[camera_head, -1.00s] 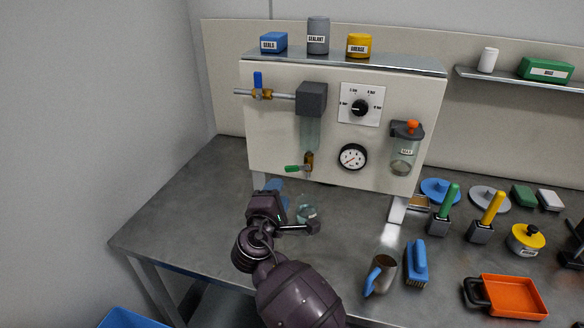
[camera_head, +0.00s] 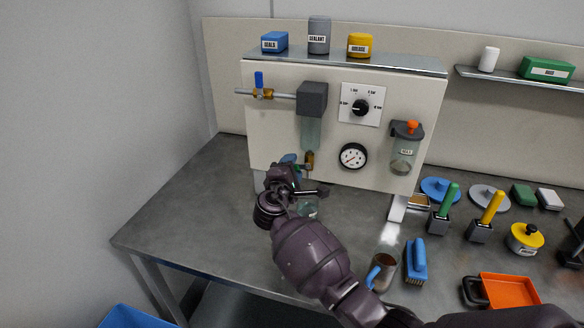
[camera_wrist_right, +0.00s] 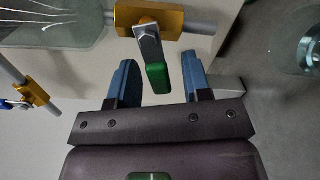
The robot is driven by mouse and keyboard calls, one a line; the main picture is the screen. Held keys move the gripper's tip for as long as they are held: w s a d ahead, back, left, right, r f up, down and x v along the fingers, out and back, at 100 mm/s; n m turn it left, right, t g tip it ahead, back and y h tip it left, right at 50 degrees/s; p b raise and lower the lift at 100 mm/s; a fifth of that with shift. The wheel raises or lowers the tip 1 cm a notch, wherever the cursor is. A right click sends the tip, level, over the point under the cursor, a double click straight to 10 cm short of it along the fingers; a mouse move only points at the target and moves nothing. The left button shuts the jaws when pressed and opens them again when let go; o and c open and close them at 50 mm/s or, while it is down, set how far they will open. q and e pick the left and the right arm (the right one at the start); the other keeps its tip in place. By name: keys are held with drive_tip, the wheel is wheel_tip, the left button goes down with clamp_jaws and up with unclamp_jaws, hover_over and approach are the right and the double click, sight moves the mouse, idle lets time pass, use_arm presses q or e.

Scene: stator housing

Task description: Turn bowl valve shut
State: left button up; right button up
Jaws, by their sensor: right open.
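The bowl valve has a brass body (camera_head: 310,158) under the clear bowl (camera_head: 311,133) on the panel's front. In the head view its green handle is mostly hidden by my right gripper (camera_head: 292,168). In the right wrist view the brass body (camera_wrist_right: 150,18) is at the top, and the green handle (camera_wrist_right: 157,78) points down from it on a grey metal lever. My right gripper (camera_wrist_right: 160,68) is open, with one blue finger on each side of the green handle. A gap shows between the handle and each finger. My left gripper is not in view.
A glass jar (camera_head: 307,207) stands on the bench below the valve, partly behind my arm. A blue-handled valve (camera_head: 259,80) sits on the upper left pipe. A gauge (camera_head: 353,156) is right of the bowl. A mug (camera_head: 385,268) and brush (camera_head: 416,262) lie nearer. The left bench is clear.

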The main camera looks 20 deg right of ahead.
clamp_jaws()
drive_tip(key=shift+m+b, duration=0.5)
drive_tip(key=shift+b, duration=0.1)
drive_tip(key=shift+r+m+b, duration=0.2)
drive_tip(key=shift+m+b, duration=0.5)
drive_tip(key=shift+r+m+b, duration=0.3)
drive_tip(key=shift+r+m, duration=0.1)
drive_tip(key=shift+m, duration=0.2)
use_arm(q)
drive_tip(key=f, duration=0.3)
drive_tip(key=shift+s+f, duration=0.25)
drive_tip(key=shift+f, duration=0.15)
use_arm(e)
drive_tip(key=shift+w, duration=0.1)
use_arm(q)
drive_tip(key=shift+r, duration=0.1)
use_arm(e)
unclamp_jaws()
